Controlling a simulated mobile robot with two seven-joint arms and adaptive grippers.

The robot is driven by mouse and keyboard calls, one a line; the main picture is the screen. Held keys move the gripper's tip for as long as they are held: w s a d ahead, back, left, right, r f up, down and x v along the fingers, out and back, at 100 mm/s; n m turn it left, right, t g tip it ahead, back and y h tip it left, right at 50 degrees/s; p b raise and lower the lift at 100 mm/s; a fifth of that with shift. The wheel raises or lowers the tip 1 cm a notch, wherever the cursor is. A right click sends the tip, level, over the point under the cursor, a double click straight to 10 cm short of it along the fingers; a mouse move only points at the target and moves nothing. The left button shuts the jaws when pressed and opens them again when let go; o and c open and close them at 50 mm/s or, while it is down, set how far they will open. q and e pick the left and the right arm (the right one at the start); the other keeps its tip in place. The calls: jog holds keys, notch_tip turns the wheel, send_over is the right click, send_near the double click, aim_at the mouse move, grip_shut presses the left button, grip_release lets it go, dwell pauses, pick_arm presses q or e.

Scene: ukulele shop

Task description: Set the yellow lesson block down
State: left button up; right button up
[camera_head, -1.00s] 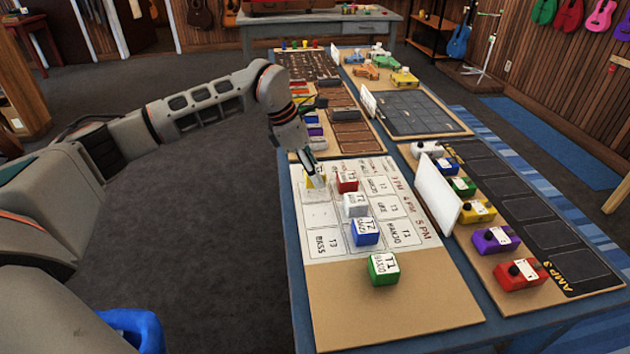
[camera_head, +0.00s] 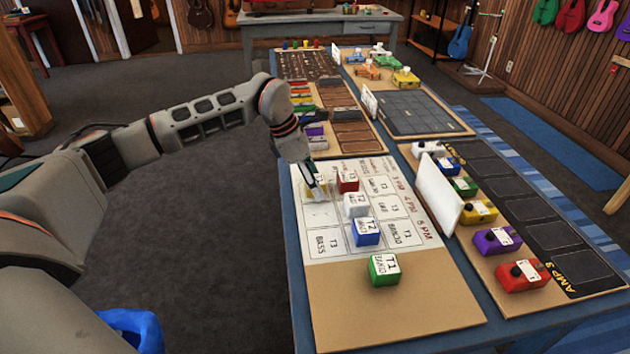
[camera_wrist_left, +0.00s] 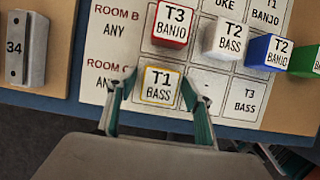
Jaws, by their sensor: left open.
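The yellow lesson block (camera_wrist_left: 161,86), with a white top reading T1 BASS, appears to sit on the printed schedule sheet (camera_wrist_left: 219,84) beside the partly hidden "ROOM C" label. My left gripper (camera_wrist_left: 161,104) is open, with one finger on each side of the block; I cannot tell if either finger touches it. In the head view the block (camera_head: 316,194) is mostly hidden by my left gripper (camera_head: 315,183) at the sheet's left side.
Near the yellow block are a red block (camera_head: 347,180), a white block (camera_head: 355,205) and a blue block (camera_head: 365,232). A green block (camera_head: 384,270) stands closer. A white upright panel (camera_head: 438,195) separates the sheet from several coloured pedals.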

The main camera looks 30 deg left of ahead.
pick_arm(q)
jog(key=p+v, duration=0.1)
jog(key=v, duration=0.6)
jog(key=shift+w, duration=0.1)
jog(key=v, duration=0.5)
jog(key=shift+r+p, duration=0.15)
jog(key=shift+p, duration=0.2)
